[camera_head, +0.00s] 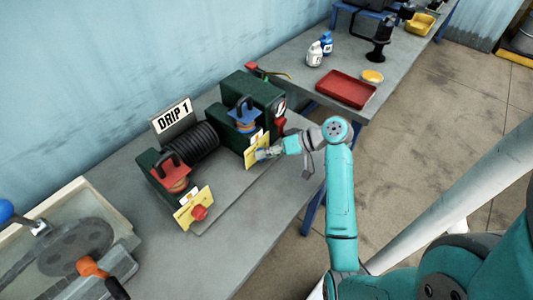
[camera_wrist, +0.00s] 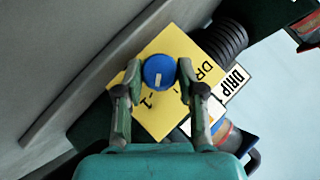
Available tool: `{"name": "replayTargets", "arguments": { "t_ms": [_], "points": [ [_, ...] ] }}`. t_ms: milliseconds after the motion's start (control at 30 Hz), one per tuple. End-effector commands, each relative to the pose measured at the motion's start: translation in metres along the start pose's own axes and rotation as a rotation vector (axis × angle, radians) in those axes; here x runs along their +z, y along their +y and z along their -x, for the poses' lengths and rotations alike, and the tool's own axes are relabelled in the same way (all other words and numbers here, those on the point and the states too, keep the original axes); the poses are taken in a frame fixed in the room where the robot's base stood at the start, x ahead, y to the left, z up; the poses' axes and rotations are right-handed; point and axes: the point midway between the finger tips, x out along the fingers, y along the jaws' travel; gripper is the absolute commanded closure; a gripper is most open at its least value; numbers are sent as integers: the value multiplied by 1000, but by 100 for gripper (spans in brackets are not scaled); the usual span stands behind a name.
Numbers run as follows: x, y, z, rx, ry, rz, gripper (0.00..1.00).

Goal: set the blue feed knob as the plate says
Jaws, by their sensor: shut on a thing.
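The blue knob (camera_wrist: 159,71) is round with a short white mark on its face. It sits on a yellow plate (camera_wrist: 168,44) whose black lettering is partly hidden by the knob and my fingers; I can read "DR" and "1". My gripper (camera_wrist: 159,76) has a finger on each side of the knob and is shut on it. In the head view my gripper (camera_head: 266,153) reaches the yellow plate (camera_head: 250,157) on the right green block, and hides most of the knob.
A "DRIP 1" sign (camera_head: 174,115) stands behind a black ribbed cylinder (camera_head: 192,147). A red knob (camera_head: 199,212) sits on another yellow plate at the left. A red tray (camera_head: 346,89) and bottles (camera_head: 314,54) stand on the far bench. A sink lies at the lower left.

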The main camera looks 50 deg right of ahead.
Motion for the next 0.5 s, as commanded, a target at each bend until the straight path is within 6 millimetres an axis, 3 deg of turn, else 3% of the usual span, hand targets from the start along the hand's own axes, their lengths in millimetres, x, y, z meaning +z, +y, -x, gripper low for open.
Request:
{"name": "replayTargets", "arguments": {
  "t_ms": [200,233,300,333,500],
  "points": [
    [1,1,0,1,-2,-2,96],
    [1,1,0,1,-2,-2,59],
    [1,1,0,1,-2,-2,41],
    [1,1,0,1,-2,-2,36],
    [0,0,0,1,-1,-1,36]
  ]
}}
